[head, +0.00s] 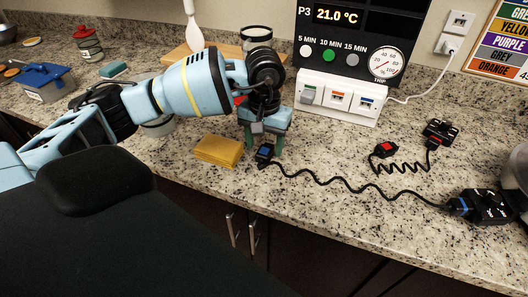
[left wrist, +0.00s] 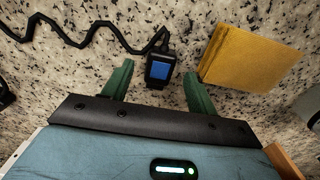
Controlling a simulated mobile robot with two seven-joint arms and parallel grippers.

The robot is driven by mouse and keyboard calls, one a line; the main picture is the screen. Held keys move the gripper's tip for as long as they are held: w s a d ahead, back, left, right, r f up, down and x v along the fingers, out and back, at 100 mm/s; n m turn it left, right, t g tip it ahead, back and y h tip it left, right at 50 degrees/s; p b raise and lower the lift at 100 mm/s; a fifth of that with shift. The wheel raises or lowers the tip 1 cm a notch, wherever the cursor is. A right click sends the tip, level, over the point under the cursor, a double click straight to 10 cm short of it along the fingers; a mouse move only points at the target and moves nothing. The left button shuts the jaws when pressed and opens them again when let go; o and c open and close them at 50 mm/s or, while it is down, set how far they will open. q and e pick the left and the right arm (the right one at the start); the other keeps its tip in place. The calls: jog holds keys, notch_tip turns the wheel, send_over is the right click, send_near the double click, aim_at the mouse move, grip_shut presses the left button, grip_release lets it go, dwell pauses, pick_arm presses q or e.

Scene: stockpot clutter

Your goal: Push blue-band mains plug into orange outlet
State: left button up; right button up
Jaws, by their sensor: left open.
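The blue-band mains plug (head: 264,153), small and black with a blue face, lies on the counter near its front edge. In the left wrist view the plug (left wrist: 159,69) shows at the fingertips, its cord leaving away from the gripper. My left gripper (head: 264,146) is open above it; in the wrist view its green fingers (left wrist: 159,80) stand on either side of the plug, with visible gaps. The orange outlet (head: 338,98) is the middle socket of a white outlet strip (head: 328,113) at the back. My right gripper is not in view.
A yellow sponge (head: 218,150) lies close left of the plug. The plug's black cord runs right to a black block with a blue band (head: 480,206). A red-marked plug (head: 384,149) and its coiled cord lie right. A dark display panel (head: 350,40) stands behind the strip.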

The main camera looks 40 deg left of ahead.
pick_arm(q)
jog(key=shift+f, duration=0.95)
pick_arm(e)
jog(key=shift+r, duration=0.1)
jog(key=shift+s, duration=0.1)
pick_arm(q)
jog(key=c, duration=1.1)
jog(key=shift+o, duration=0.2)
